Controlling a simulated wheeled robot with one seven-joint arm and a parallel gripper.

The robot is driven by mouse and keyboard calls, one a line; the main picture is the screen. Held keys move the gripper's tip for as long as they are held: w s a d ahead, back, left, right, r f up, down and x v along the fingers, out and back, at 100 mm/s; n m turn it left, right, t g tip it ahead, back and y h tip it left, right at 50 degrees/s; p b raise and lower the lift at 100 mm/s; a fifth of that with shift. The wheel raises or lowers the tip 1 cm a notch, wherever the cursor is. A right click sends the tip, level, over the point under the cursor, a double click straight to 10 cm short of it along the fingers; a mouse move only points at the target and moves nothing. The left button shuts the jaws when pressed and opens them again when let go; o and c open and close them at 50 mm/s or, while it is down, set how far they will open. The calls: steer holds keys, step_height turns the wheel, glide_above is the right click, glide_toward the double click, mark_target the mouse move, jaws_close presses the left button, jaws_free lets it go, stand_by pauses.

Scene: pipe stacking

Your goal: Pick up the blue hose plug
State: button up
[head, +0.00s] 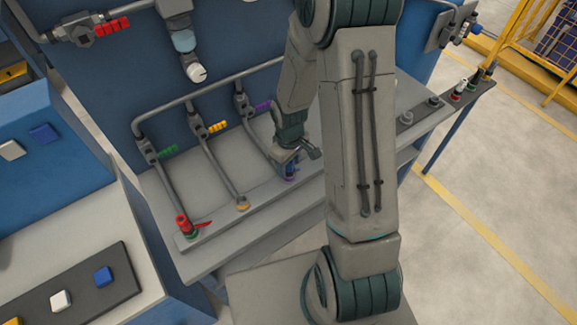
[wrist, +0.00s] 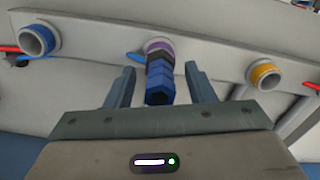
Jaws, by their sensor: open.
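The blue hose plug (wrist: 160,84) shows in the middle of the wrist view, in line with a purple-ringed pipe end (wrist: 158,46). A dark collar sits between its blue hexagonal body and the ring. My gripper (wrist: 159,72) is open, with one finger on each side of the plug and a visible gap to both. In the head view my gripper (head: 302,155) is low over the grey bench. A blue and purple bit of the plug (head: 290,172) shows just beneath it; the rest is hidden by my gripper.
A blue-ringed pipe end (wrist: 38,40) and a yellow-ringed pipe end (wrist: 265,75) flank the plug. In the head view, a red plug with a red lever (head: 184,226) stands on the bench (head: 215,215), left of an orange-ringed pipe end (head: 243,204). Grey pipes rise behind.

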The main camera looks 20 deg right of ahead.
steer(key=shift+c, duration=0.3)
jaws_close()
steer(key=shift+r, duration=0.1)
steer(key=shift+w+r, duration=0.1)
steer(key=shift+r, duration=0.6)
step_height(320, 180, up, 2)
steer(key=shift+r+b, duration=0.15)
steer(key=shift+b, duration=0.3)
steer(key=w+d+r+b, duration=0.2)
steer(key=d+r, duration=0.5)
steer(key=d, duration=0.4)
steer(key=shift+d, duration=0.2)
steer(key=shift+w+r, duration=0.1)
steer(key=shift+r, duration=0.1)
